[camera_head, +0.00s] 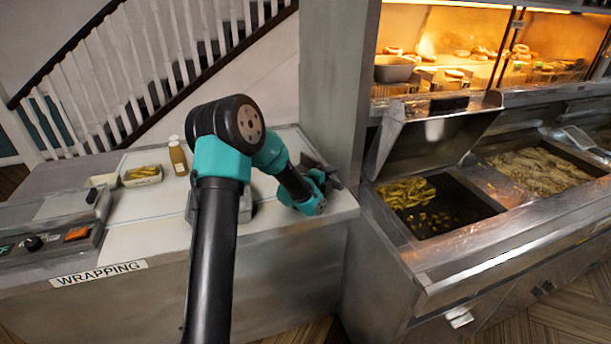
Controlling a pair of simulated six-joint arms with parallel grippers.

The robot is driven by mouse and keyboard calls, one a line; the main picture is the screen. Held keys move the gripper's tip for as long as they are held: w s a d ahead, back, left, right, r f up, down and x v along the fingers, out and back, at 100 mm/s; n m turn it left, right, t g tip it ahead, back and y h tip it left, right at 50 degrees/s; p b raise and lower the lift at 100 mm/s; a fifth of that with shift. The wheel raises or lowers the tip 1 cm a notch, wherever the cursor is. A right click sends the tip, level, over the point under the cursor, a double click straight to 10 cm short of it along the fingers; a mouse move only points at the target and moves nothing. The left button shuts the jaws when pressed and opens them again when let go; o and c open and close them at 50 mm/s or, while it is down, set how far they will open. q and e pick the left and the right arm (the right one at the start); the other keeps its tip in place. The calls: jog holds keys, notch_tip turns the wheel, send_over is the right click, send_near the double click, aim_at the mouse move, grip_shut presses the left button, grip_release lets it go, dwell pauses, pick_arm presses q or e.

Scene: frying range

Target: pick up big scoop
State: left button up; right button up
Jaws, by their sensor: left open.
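My left gripper (327,176) is at the right end of the pale wrapping counter (150,212), beside the steel pillar. It is open, small and dark in the view, and I see nothing between its fingers. I cannot make out a big scoop with certainty. A grey metal item (245,208) on the counter is mostly hidden behind my left arm, and I cannot tell what it is. My right gripper is not in view.
A sauce bottle (178,158) and a tray of chips (142,175) stand at the counter's back left. A steel pillar (335,80) separates the counter from the fryer range, where chips (407,192) lie in a dark well. A lit warmer (440,30) is above.

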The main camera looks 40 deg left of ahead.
pick_arm(q)
jog(key=shift+c, duration=0.4)
grip_shut()
dwell(0.4)
